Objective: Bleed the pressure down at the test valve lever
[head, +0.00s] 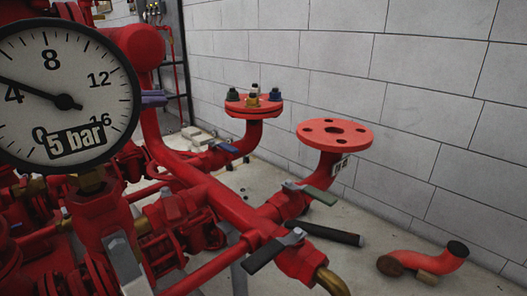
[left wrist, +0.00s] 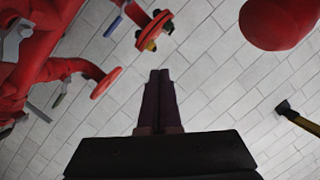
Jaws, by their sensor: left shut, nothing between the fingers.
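Several valve levers show in the head view; I cannot tell which the task calls the test valve lever. A black lever (head: 270,252) sits across the red pipe near a brass outlet (head: 333,283). A grey-green lever (head: 318,194) is below the right open flange. A blue lever (head: 228,147) is farther back; a blue lever also shows in the left wrist view (left wrist: 114,27). The pressure gauge (head: 62,88) reads about 5 bar.
Red pipes and valves fill the left and lower middle. An open flange (head: 335,132) and a flange with coloured caps (head: 253,102) rise before the block wall (head: 430,80). A loose red bent pipe (head: 425,262) lies on the floor at right.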

